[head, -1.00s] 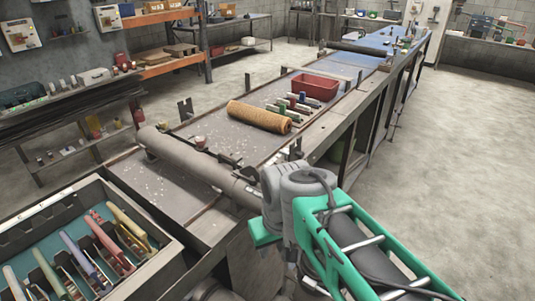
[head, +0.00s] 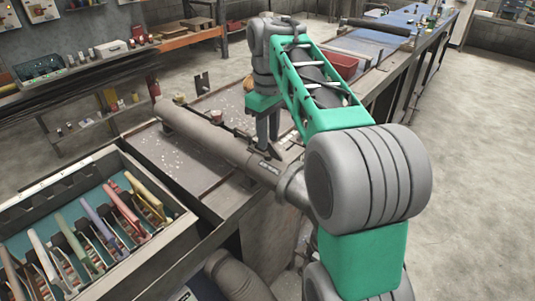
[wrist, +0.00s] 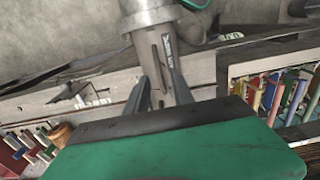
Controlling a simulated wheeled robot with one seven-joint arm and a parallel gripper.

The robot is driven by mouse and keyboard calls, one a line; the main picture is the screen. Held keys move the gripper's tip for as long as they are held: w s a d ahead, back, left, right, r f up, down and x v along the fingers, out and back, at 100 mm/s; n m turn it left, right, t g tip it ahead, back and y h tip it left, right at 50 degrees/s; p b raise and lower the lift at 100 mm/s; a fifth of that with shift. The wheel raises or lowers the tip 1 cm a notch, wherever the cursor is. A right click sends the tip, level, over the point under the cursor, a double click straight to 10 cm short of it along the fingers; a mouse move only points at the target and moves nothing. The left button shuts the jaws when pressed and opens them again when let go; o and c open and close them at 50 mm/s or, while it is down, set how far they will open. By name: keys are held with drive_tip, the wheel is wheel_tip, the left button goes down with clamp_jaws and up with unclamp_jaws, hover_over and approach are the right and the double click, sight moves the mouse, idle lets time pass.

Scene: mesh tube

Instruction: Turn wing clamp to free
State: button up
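My gripper (head: 268,132) hangs down from my raised wrist, above the right part of a long grey tube (head: 207,132) that lies across the bench. I cannot make out a separate wing clamp. The green palm hides what lies below the fingers.
A crate (head: 185,218) of coloured-handled tools stands at the front left. A red bin (head: 343,65) is farther along the bench, partly behind my arm. An orange-brown roll (wrist: 60,133) shows in the wrist view. Open floor lies to the right.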

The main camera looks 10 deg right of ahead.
wheel_tip(320, 180, down, 3)
drive_tip(key=shift+r+b, duration=0.1)
drive_tip(key=shift+b, duration=0.6)
clamp_jaws()
